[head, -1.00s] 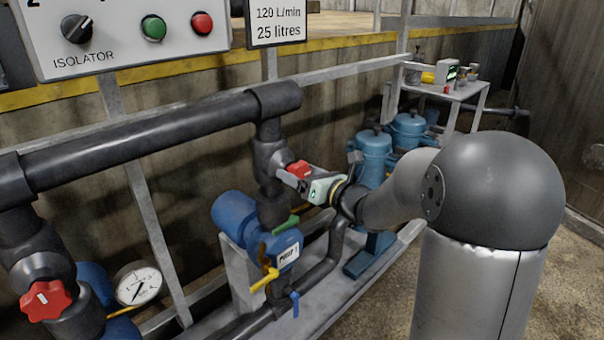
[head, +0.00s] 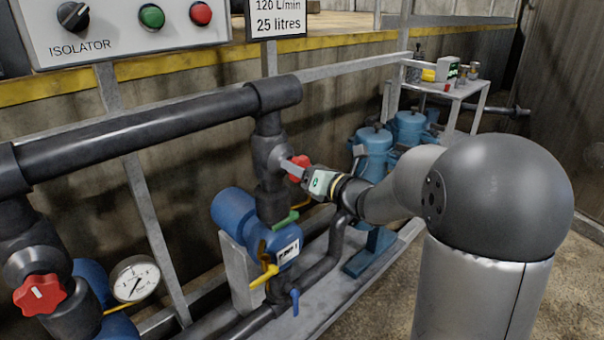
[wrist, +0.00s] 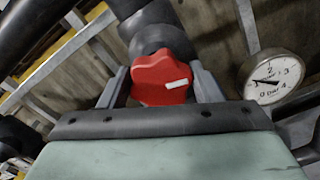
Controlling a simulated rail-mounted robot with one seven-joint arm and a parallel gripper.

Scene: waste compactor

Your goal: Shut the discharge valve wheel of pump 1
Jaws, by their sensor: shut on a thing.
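The red valve wheel (head: 298,168) sits on the dark vertical discharge pipe above pump 1, a blue pump (head: 240,222) with a white label plate. In the wrist view the lobed red wheel (wrist: 162,78) with a white mark fills the space between my two fingers. My gripper (head: 300,172) is shut on this wheel, one finger on each side of it. In the head view my gripper partly hides the wheel. The white mark slopes slightly in the wrist view.
Another red valve wheel (head: 40,294) and a pressure gauge (head: 135,279) are at the lower left. A thick dark pipe (head: 150,130) crosses above. A yellow handle (head: 264,276), a green handle (head: 285,220) and a blue handle (head: 295,301) are near the pump. Blue canisters (head: 372,150) stand behind my arm.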

